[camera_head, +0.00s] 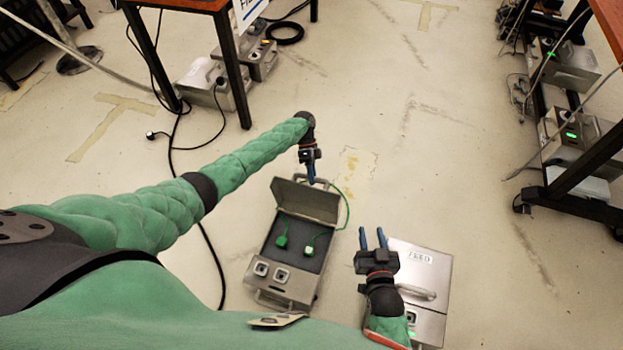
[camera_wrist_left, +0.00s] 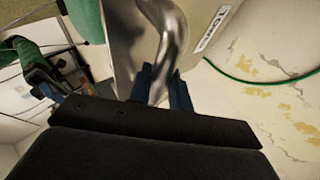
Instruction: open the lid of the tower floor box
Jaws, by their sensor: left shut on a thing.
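The tower floor box (camera_head: 262,293) is a grey metal case on the floor. Its lid (camera_head: 306,200) stands raised at the far side, and the dark inside shows two green-corded plugs. In the left wrist view, the lid's outer face (camera_wrist_left: 118,30) carries a partly visible label (camera_wrist_left: 212,28) and a curved metal handle (camera_wrist_left: 168,38). My left gripper (camera_head: 311,178) is at the lid's top edge, its blue fingers (camera_wrist_left: 162,85) shut on this handle. My right gripper (camera_head: 372,238) is open and empty, above a second box's left edge.
The second silver box (camera_head: 432,262), shut and labelled, lies right of the tower box. A green cord (camera_head: 346,205) loops beside the lid. A black cable (camera_head: 205,240) runs along the floor at left. Table legs (camera_head: 240,95) and a rack (camera_head: 575,190) stand farther off; the middle floor is clear.

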